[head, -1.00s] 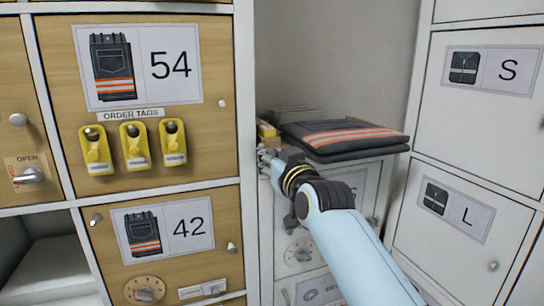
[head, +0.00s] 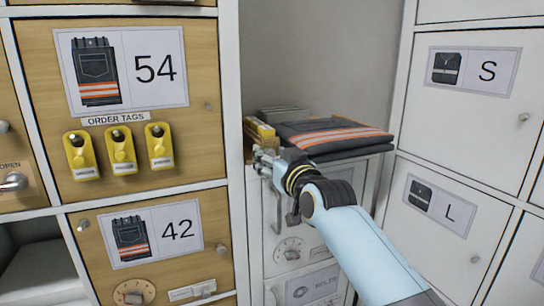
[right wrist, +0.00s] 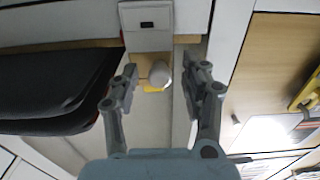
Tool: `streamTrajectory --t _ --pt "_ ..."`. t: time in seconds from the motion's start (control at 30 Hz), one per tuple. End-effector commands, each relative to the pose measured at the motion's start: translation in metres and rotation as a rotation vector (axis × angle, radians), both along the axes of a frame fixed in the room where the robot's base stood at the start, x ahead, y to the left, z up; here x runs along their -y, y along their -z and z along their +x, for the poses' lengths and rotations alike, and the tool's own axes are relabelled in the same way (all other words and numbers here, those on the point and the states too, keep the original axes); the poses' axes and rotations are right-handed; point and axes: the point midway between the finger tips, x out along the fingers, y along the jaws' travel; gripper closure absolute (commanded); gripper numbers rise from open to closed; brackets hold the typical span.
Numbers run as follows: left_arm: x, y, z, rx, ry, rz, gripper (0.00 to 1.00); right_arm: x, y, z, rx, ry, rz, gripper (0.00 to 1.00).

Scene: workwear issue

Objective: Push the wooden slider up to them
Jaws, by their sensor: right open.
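A pale wooden piece that looks like the slider (right wrist: 144,66) shows between my right fingers in the right wrist view, with a round whitish knob (right wrist: 161,74) on it. In the head view its wood (head: 250,141) shows narrowly at the left edge of the cabinet top, just beyond my right gripper (head: 263,162). A yellow item (head: 259,128) lies there, left of the folded dark trousers (head: 330,136) with orange stripes. My right gripper (right wrist: 162,92) is open and empty, its fingers either side of the knob; I cannot tell whether they touch it. My left gripper is out of view.
Greyish upright items (head: 283,114) stand behind the yellow one. A locker wall with yellow order tags (head: 121,150) rises close on the left. White locker doors (head: 462,90) stand on the right. The space above the trousers is clear.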

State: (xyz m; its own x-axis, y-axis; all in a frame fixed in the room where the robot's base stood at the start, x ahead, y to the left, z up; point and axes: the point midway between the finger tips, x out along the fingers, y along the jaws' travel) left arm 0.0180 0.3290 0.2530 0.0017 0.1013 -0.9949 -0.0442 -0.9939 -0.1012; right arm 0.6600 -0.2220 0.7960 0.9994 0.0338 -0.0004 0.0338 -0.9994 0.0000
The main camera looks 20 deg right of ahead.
Motion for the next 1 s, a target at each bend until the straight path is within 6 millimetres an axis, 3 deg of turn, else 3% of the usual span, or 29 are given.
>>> streamTrajectory --t 0.17,0.5,0.7,1.0 --pt "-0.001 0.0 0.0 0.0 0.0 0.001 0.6 0.0 0.0 -0.008 0.0 0.0 0.0 0.54" --pt "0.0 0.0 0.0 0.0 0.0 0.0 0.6 0.003 0.001 -0.079 -0.002 0.0 0.001 0.54" --pt "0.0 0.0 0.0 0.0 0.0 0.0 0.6 0.004 0.001 -0.111 -0.001 0.0 0.0 0.54" --pt "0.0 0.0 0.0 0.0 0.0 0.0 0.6 0.004 0.0 -0.12 0.0 0.0 0.0 0.54"
